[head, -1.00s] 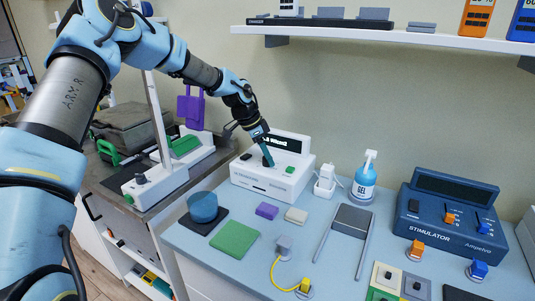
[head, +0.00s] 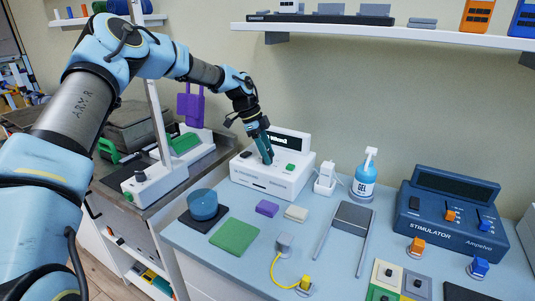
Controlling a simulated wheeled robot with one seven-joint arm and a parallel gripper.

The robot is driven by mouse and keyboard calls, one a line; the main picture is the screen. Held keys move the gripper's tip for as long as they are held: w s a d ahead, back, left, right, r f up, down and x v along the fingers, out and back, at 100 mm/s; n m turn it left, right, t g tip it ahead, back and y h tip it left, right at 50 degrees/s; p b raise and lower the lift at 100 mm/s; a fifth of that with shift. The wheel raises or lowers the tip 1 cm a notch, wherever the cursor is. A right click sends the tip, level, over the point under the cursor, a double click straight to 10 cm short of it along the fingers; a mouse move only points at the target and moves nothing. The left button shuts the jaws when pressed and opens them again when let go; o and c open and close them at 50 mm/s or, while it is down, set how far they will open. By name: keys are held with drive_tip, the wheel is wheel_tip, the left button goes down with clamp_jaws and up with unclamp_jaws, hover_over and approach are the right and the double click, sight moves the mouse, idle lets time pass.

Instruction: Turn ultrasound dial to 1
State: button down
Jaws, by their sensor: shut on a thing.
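The ultrasound unit (head: 268,188) is a white box with a raised dark display (head: 287,141) at its back. It stands at the back left of the blue counter. A green button (head: 291,167) and a dark knob (head: 246,155) show on its top. My gripper (head: 267,161) points down onto the middle of the unit's top, shut on the dial there. The fingers hide the dial, so its setting cannot be read. The display text is too small to read.
A white holder (head: 325,178) and a gel bottle (head: 365,177) stand right of the unit. The blue stimulator (head: 447,215) is farther right. A blue round tub (head: 203,205), green pad (head: 234,236) and purple block (head: 267,208) lie in front. A shelf (head: 390,34) hangs above.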

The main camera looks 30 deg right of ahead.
drive_tip(key=shift+c, duration=1.8)
unclamp_jaws()
drive_tip(key=b+v, duration=0.3)
drive_tip(key=v, duration=0.7)
drive_tip(key=shift+r+b, duration=0.35)
drive_tip(key=shift+r, duration=0.05)
drive_tip(key=shift+a, duration=0.2)
drive_tip(key=s+a+f+n+t+y, duration=0.1)
drive_tip(key=s+a+f+n+t, duration=0.1)
drive_tip(key=a+n, duration=0.95)
drive_tip(key=s+a+f+n+t+y, duration=0.2)
drive_tip(key=a+n, duration=0.2)
drive_tip(key=a, duration=1.4)
drive_tip(key=s+a+n, duration=0.5)
drive_tip(key=a, duration=0.2)
drive_tip(key=s+a+f+n+t, duration=0.1)
drive_tip(key=s+a+n, duration=0.4)
drive_tip(key=a, duration=0.3)
drive_tip(key=shift+s+f+n, duration=0.3)
drive_tip(key=shift+f+n, duration=0.05)
